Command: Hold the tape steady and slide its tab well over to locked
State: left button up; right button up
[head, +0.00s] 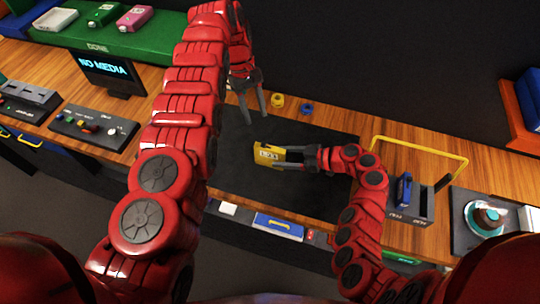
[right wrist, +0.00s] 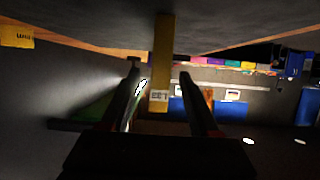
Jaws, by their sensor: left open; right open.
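A yellow tape (head: 264,154) with a white label stands on the dark mat (head: 235,175). In the right wrist view the yellow tape (right wrist: 162,55) shows narrow edge-on, with a small pale label facing the camera. My right gripper (head: 279,158) is open at the tape's right side. In the right wrist view its two fingers (right wrist: 158,75) are spread to either side of the tape, with gaps showing. My left gripper (head: 255,114) is open and empty, pointing down above the mat, behind the tape. The tape's tab is too small to make out.
A yellow ring (head: 277,101) and a blue ring (head: 306,109) lie behind the mat. A yellow bar frame (head: 425,148) and a dark box with a blue piece (head: 404,190) stand at right. A "NO MEDIA" screen (head: 107,70) and button panel (head: 95,130) are at left.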

aim_at(270, 156)
jog(key=x, duration=0.5)
jog(key=shift+f, duration=0.1)
grip_shut()
pick_arm(q)
jog(key=shift+a+f, duration=0.1)
jog(key=shift+a, duration=0.15)
jog(key=c, duration=0.4)
jog(key=a+n, duration=0.2)
jog(key=w+a+n+h, duration=0.1)
jog(key=a+n, duration=0.1)
jog(key=shift+r+t, duration=0.4)
grip_shut()
jog(key=shift+s+a+f+n+t+h, duration=0.1)
jog(key=shift+s+a+n+t+h, duration=0.15)
jog(key=shift+a+n, duration=0.65)
jog(key=shift+s+a+f+n+t+h, duration=0.1)
jog(key=shift+s+a+n+t+h, duration=0.15)
jog(key=shift+a+n, duration=0.6)
